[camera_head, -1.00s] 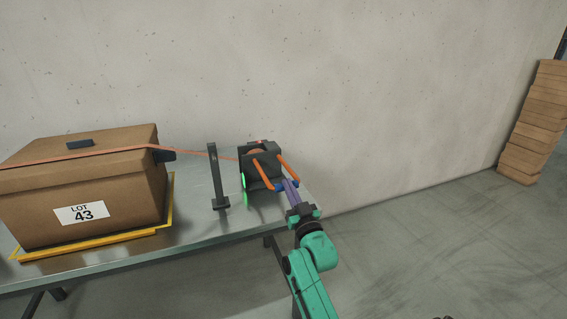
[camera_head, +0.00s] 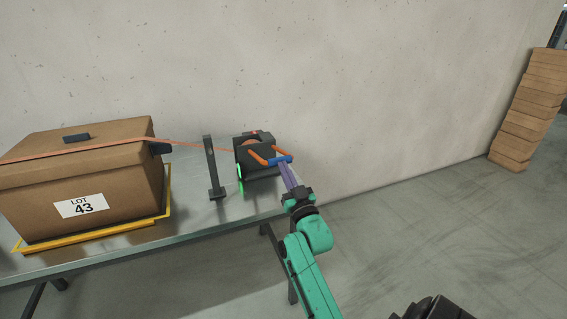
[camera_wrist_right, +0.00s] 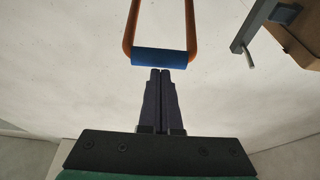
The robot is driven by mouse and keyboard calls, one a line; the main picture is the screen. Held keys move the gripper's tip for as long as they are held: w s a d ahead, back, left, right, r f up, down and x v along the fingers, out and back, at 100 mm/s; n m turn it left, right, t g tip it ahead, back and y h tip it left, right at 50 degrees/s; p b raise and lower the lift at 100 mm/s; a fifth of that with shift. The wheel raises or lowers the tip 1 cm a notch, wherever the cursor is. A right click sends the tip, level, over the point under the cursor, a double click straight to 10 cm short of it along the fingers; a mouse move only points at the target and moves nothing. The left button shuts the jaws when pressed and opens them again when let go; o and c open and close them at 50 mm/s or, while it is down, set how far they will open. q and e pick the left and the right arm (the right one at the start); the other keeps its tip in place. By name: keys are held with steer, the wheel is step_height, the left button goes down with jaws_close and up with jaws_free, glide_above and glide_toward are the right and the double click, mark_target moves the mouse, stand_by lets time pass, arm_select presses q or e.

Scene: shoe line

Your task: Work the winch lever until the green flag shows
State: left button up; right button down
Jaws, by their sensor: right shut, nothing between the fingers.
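The dark winch (camera_head: 254,181) sits at the right end of the metal table. Its orange U-shaped lever (camera_head: 258,158) ends in a blue grip (camera_head: 280,159) and points toward me. Bright green marks (camera_head: 239,171) show on the winch's left side; I cannot tell whether they are the flag. My right gripper (camera_head: 284,166) is shut and empty, with its fingertips at the blue grip. In the right wrist view the closed fingertips (camera_wrist_right: 161,72) are right at the edge of the blue grip (camera_wrist_right: 159,57), not around it; contact is unclear. My left gripper is out of view.
An orange strap (camera_head: 190,144) runs from the winch over a cardboard box (camera_head: 120,185) marked LOT 43. A dark post (camera_head: 212,170) stands between them. Stacked boxes (camera_head: 526,110) stand at far right. The floor to the right is clear.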

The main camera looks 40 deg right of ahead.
steer(key=v, duration=0.8)
steer(key=shift+s+b, duration=0.3)
steer(key=shift+b, duration=0.15)
steer(key=shift+f, duration=0.1)
stand_by(0.6)
